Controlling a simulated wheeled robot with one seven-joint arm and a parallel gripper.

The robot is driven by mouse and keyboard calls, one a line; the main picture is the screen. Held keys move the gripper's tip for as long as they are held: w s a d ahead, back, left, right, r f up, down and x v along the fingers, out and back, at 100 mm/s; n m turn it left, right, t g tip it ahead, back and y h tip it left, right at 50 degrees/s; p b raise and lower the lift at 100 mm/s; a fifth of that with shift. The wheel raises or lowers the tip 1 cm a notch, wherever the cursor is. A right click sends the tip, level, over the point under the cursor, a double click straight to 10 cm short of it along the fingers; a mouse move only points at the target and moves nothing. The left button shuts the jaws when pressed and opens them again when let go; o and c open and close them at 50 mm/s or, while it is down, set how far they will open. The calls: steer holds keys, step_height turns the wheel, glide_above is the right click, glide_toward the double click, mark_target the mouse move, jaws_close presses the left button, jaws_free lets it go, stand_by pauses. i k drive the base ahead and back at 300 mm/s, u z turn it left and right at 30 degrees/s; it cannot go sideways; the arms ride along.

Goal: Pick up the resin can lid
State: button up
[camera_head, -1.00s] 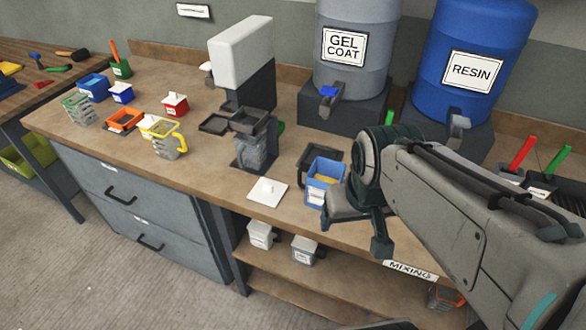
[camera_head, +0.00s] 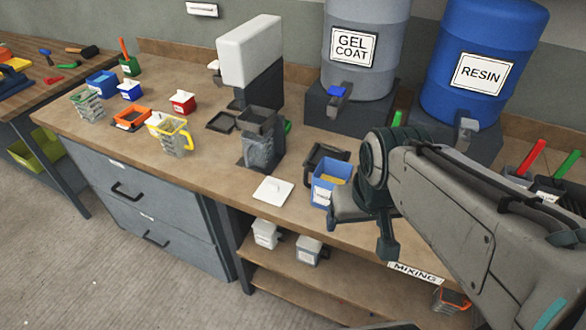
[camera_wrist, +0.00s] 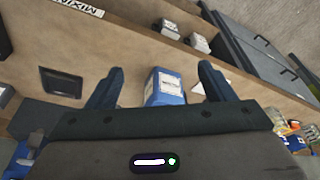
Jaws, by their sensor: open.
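A white square lid with a small knob (camera_head: 273,190) lies flat near the bench's front edge; I take it for the resin can lid, though no marking on it is readable. A blue open can with a white label (camera_head: 330,184) stands just right of it. My gripper (camera_head: 365,228) is open and empty, right of the can and farther from the lid. In the wrist view the blue can (camera_wrist: 165,88) appears between the spread fingers of my gripper (camera_wrist: 160,75), apart from them. A white sliver (camera_wrist: 198,89) by the right-hand finger may be the lid, mostly hidden.
A dispenser with a grey cup (camera_head: 260,150) stands behind the lid. The gel coat drum (camera_head: 366,60) and resin drum (camera_head: 480,65) stand at the back. A yellow jug (camera_head: 172,135) and small containers are left. Bench left of the lid is clear.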

mark_target(273, 190)
steer(key=u, duration=2.05)
steer(key=i, duration=1.75)
steer(key=z, duration=4.15)
